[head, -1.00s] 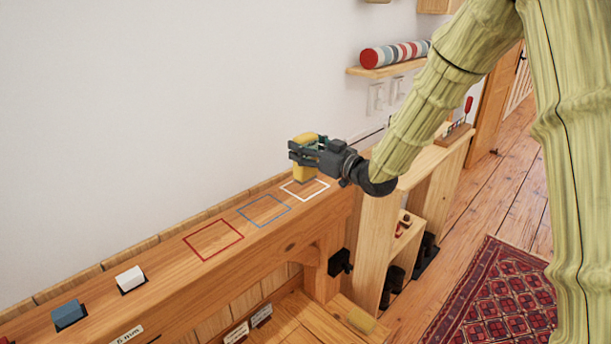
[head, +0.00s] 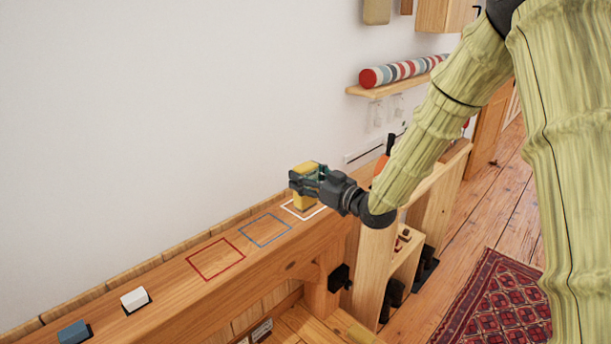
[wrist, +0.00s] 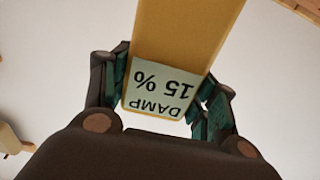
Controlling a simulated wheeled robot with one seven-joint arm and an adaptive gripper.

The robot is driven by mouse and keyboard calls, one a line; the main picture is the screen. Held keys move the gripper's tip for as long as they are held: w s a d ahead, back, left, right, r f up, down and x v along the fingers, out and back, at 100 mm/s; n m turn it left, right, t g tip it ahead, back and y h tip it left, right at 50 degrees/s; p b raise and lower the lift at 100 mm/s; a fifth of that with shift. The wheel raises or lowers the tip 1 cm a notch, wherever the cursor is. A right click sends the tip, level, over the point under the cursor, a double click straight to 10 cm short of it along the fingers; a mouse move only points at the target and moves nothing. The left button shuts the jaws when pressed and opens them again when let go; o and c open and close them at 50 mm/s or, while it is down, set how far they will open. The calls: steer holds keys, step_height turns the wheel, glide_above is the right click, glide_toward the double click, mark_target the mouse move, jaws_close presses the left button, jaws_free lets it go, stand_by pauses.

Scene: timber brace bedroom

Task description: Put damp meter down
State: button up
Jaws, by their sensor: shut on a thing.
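The damp meter (head: 304,201) is a yellow upright block in the head view, at the white outlined square (head: 318,212) on the timber beam. The wrist view shows the meter (wrist: 185,35) with a pale label reading "DAMP 15 %", upside down in the picture. My gripper (head: 305,179) is shut on the meter, its fingers on either side of it. The meter's lower end is within or just over the white square; I cannot tell whether it touches the wood.
A blue outlined square (head: 265,230) and a red one (head: 216,260) lie bare on the beam (head: 180,297). A white block (head: 135,300) and a blue block (head: 74,332) sit further left. A wall shelf (head: 372,92) holds a striped roll (head: 400,72).

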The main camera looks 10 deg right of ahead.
steer(key=w+d+f+p, duration=0.1)
steer(key=w+f+p, duration=0.1)
steer(key=w+f, duration=0.2)
steer(key=shift+w+d+p, duration=0.15)
steer(key=shift+w+p, duration=0.25)
steer(key=shift+w, duration=0.95)
steer(key=shift+f, duration=0.1)
steer(key=shift+f, duration=0.1)
steer(key=o, duration=1.1)
